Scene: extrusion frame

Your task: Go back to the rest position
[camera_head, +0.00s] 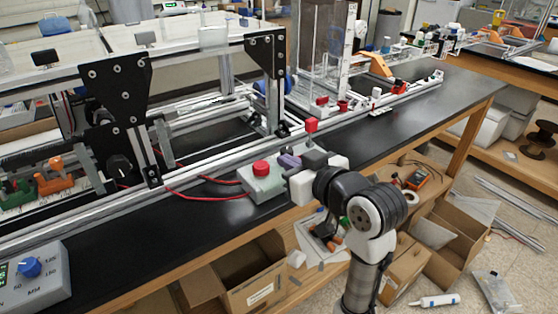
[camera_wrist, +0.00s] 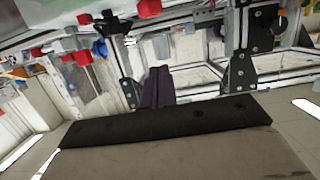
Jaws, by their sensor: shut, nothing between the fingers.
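My gripper (camera_head: 290,161) is just above the front edge of the black bench, close to the grey box with the red button (camera_head: 261,168). Its purple fingers also show in the wrist view (camera_wrist: 157,88), pressed together with nothing between them. In the wrist view the fingers point toward the extrusion frame (camera_wrist: 195,78) with its black corner plates. The frame also stands along the bench in the head view (camera_head: 205,158). Whether the gripper touches anything is hard to tell.
The black bench top (camera_head: 205,210) is mostly bare at its front. A grey box with a blue knob (camera_head: 30,267) sits at the lower left. Open cardboard boxes (camera_head: 250,283) stand below the bench. A red block (camera_head: 311,125) shows just behind my gripper.

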